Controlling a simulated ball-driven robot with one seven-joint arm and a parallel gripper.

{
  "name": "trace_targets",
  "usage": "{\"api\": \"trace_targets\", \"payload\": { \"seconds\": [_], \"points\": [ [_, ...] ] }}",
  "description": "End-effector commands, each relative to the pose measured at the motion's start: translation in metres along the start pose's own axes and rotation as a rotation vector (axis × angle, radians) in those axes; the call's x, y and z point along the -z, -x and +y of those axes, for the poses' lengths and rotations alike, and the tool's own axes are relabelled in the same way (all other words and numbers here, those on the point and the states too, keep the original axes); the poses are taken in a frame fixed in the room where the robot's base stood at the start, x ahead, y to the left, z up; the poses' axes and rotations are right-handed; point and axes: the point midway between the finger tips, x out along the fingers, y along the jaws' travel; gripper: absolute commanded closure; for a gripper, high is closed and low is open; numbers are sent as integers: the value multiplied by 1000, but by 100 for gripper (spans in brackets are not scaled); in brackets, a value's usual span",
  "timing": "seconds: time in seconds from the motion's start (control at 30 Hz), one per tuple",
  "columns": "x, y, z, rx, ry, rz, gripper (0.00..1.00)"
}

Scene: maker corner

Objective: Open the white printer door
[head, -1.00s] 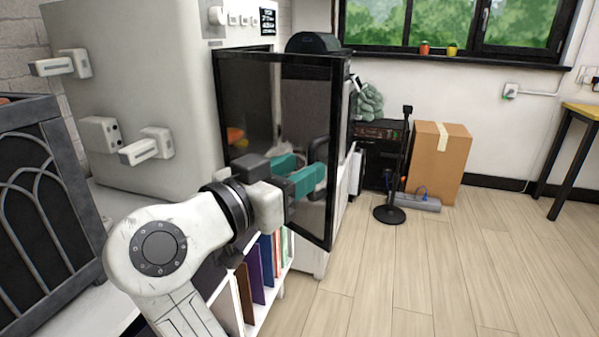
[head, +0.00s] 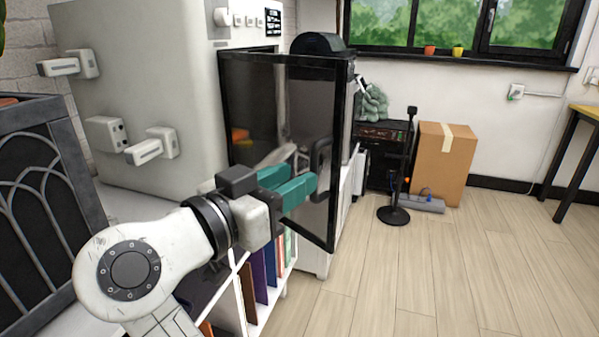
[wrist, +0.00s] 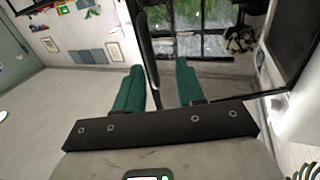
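The white printer (head: 140,90) stands at the left in the head view. Its door (head: 262,95), dark glass in a black frame, stands swung out from the front. A black curved handle (head: 318,160) is near the door's free edge. My gripper (head: 302,188) has teal fingers and is in front of the glass, just left of the handle. In the wrist view the fingers of my gripper (wrist: 160,80) are apart, with the dark handle (wrist: 146,50) and door edge beyond and between them. Whether a finger touches the door I cannot tell.
A shelf with books (head: 262,270) is below the printer. A dark arched panel (head: 45,190) is at the left. A cardboard box (head: 443,165) and a black stand (head: 395,214) are on the floor behind.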

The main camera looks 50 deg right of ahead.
Motion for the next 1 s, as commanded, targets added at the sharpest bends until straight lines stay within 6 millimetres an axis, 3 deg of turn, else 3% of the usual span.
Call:
{"api": "trace_targets", "payload": {
  "seconds": [0.2,0.4,1.0],
  "points": [
    [1,44,-1,3,2,1,61],
    [1,69,-1,2,1,1,61],
    [0,77,0,1,0,0,61]
  ]
}}
